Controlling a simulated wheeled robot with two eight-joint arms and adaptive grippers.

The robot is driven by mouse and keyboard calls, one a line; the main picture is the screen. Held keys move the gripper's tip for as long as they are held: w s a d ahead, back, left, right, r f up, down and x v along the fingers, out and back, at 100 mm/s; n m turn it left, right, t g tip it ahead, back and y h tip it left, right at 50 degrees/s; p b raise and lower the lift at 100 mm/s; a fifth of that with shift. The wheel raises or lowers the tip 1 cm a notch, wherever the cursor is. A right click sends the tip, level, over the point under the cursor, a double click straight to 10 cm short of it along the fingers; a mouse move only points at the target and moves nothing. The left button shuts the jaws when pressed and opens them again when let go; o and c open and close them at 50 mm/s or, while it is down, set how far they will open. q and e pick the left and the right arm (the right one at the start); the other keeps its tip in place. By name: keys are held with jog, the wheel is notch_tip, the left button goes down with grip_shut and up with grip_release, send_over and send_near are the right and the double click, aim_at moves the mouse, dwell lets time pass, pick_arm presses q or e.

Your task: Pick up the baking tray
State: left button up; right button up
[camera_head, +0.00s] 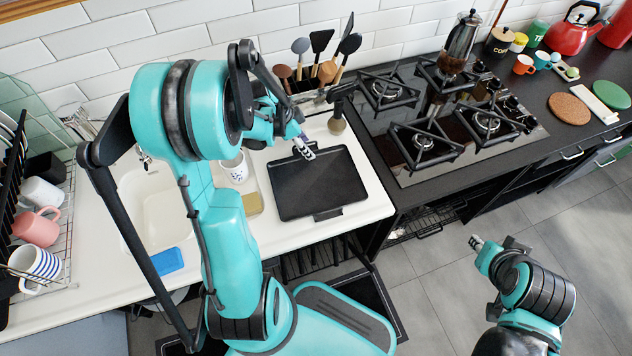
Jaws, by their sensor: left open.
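The baking tray (318,186) is a flat black rectangular tray with a handle tab at its front and back edges. It lies on the white worktop between the sink and the hob. My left gripper (306,150) is over the back edge of the tray, near its back handle, and holds nothing that I can see. I cannot tell whether it touches the tray. My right gripper (475,241) is low at the right, over the floor in front of the hob and far from the tray. Its fingers are too small to read.
A utensil holder (312,83) stands behind the tray. A patterned white cup (234,168) and a sponge-coloured block (253,204) are left of it, by the sink (160,210). The worktop front of the tray is clear.

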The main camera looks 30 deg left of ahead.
pick_arm(q)
grip_shut()
jog(key=shift+r, duration=0.15)
